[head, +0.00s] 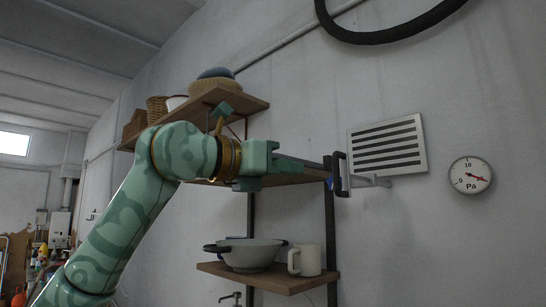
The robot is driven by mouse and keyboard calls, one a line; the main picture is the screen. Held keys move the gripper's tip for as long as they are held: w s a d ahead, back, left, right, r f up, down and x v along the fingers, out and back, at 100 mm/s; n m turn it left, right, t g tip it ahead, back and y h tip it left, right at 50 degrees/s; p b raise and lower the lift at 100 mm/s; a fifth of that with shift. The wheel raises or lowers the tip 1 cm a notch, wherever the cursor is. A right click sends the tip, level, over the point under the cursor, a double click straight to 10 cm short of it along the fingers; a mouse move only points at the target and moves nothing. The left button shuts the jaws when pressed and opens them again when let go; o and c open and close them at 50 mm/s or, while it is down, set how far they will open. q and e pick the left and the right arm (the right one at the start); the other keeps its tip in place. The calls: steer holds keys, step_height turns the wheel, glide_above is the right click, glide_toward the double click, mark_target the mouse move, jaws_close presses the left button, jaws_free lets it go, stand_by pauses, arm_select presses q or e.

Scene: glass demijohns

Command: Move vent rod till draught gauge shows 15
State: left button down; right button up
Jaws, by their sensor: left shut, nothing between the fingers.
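The draught gauge (470,175) is a round white dial marked Pa on the wall at the right. Its red needle points right and slightly down, past the 10 mark; the exact value is too small to read. The louvred vent (388,146) is on the wall left of it. Below the vent, the vent rod (372,181) shows as a short grey bar with a black upright handle (342,174) at its left end. My left gripper (322,165) is shut and empty, with its tips close to the handle; I cannot tell whether they touch. My right gripper is out of view.
Wooden shelves stand behind my left arm. The lower shelf (270,280) holds a bowl (250,255) and a white mug (307,260); the upper one holds baskets and bowls. A black hose (385,38) hangs above. The wall below the gauge is clear.

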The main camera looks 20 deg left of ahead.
mark_target(334, 173)
arm_select(q)
steer(key=p+x, duration=0.3)
steer(key=x, duration=0.5)
steer(key=shift+r+p, duration=0.15)
steer(key=shift+p, duration=0.15)
steer(key=shift+d, duration=0.15)
